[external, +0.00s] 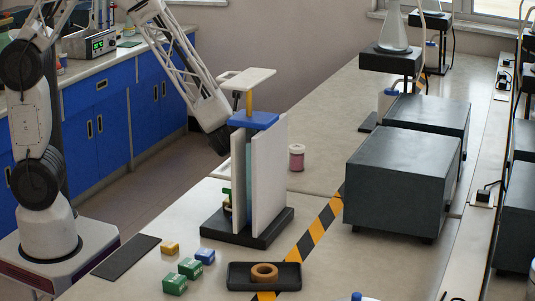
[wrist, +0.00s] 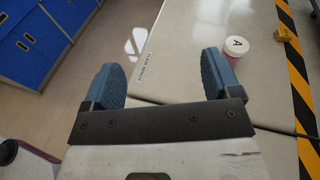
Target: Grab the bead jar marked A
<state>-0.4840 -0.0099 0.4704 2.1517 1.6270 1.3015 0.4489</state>
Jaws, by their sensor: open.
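The bead jar marked A (wrist: 237,47) shows in the wrist view, with a white lid bearing a black A and a pinkish body. It stands on the pale bench beyond my right finger, apart from it. In the external view, a pink jar with a white lid (external: 297,158) stands on the bench just right of the white-panelled stand. My gripper (wrist: 162,68) is open, with nothing between its two blue-grey fingers. In the external view my gripper (external: 220,141) is left of the stand and partly hidden; its fingers are not clear there.
The white-panelled stand (external: 262,180) with a blue top rises between my gripper and the jar in the external view. A dark grey box (external: 400,180) stands to the right. Small blocks (external: 175,283) and a black tray (external: 240,283) lie in front. Striped tape (wrist: 297,75) runs right of the jar.

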